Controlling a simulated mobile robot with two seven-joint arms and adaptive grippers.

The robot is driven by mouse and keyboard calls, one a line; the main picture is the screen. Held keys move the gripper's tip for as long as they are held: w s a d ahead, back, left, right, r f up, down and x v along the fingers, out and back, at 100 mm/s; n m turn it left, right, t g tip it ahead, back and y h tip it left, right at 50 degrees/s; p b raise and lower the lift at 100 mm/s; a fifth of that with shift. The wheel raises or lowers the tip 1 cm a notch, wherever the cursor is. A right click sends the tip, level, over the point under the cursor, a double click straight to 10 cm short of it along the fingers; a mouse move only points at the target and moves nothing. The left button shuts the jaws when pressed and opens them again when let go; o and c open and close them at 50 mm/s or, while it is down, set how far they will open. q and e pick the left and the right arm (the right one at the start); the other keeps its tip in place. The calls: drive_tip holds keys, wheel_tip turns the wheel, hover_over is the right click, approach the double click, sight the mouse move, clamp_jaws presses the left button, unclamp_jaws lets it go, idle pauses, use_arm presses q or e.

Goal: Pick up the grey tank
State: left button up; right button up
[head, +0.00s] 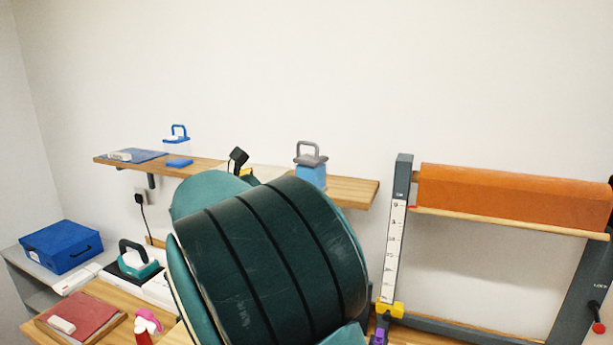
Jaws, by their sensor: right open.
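The grey tank (311,158) stands upright on the wooden wall shelf, right of its middle. It has a grey handle and lid over a blue lower body; its lowest part is partly hidden by my arm. My large dark green arm link fills the lower middle and hides much of my right gripper. A small black part of what appears to be the right gripper (239,158) shows above the link, left of the tank and apart from it. The right gripper is open, and nothing is seen in it. My left gripper is not in view.
A blue-handled container (177,135) and a blue folder (138,155) are on the shelf's left. A frame with an orange roll (510,196) stands right. Below left are a blue case (61,247), a green-handled item (137,262) and a red folder (82,317).

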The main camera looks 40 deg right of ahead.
drive_tip(key=shift+f+p+x, duration=0.2)
drive_tip(key=shift+p+x, duration=0.05)
drive_tip(key=shift+x, duration=3.2)
drive_tip(key=shift+f+p+x, duration=0.15)
drive_tip(key=shift+p+x, duration=0.1)
drive_tip(key=shift+x, duration=3.2)
drive_tip(key=shift+s, duration=0.1)
drive_tip(key=c, duration=1.3)
